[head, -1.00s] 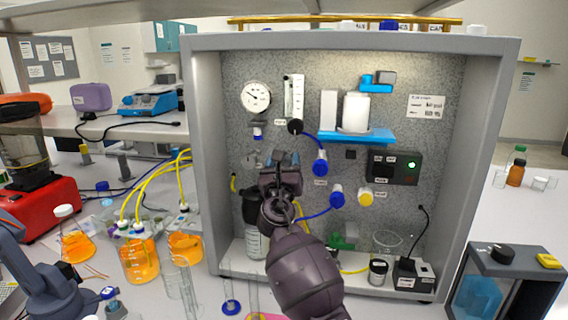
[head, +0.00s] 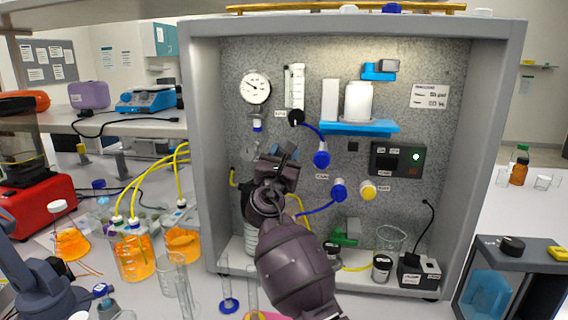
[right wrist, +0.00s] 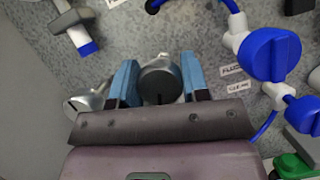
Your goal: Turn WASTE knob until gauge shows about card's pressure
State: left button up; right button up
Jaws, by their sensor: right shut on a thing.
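The pressure gauge (head: 255,88) has a white round face, high on the left of the grey panel. Its dark needle points to the upper left; I cannot read the value. The card (head: 430,95) is at the panel's upper right, its print too small to read. My right gripper (head: 277,158) is in front of the panel's lower left and hides what it holds in the head view. In the right wrist view, its blue fingers (right wrist: 160,84) are on both sides of a round dark grey knob (right wrist: 160,78) with a dark mark; its label is hidden.
A blue valve (head: 321,157) and another blue valve (head: 338,190) with blue tubing are right of my right gripper. A blue shelf (head: 358,130) holds a white bottle. Flasks with orange liquid (head: 135,258) and glass cylinders stand in front, to the left.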

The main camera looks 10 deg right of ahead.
jog(key=m+g+h+b, duration=0.1)
jog(key=m, duration=0.2)
jog(key=shift+f+m, duration=0.15)
jog(key=shift+m, duration=0.15)
pick_arm(q)
jog(key=shift+s+f+b, duration=0.15)
jog(key=shift+f+b, duration=0.1)
jog(key=shift+f, duration=0.6)
jog(key=shift+s+f+b, duration=0.1)
jog(key=shift+f+b, duration=0.15)
jog(key=shift+f, duration=0.6)
pick_arm(e)
jog(key=shift+m+g+h, duration=0.7)
jog(key=shift+m+g, duration=0.1)
jog(key=shift+m, duration=0.9)
pick_arm(q)
jog(key=shift+s+f, duration=0.15)
jog(key=shift+s, duration=0.05)
pick_arm(e)
jog(key=o, duration=0.9)
jog(key=shift+d, duration=0.1)
jog(key=shift+o, duration=0.2)
pick_arm(q)
jog(key=shift+w, duration=0.15)
jog(key=shift+a+r, duration=0.1)
jog(key=shift+r, duration=0.1)
pick_arm(e)
jog(key=shift+s, duration=0.1)
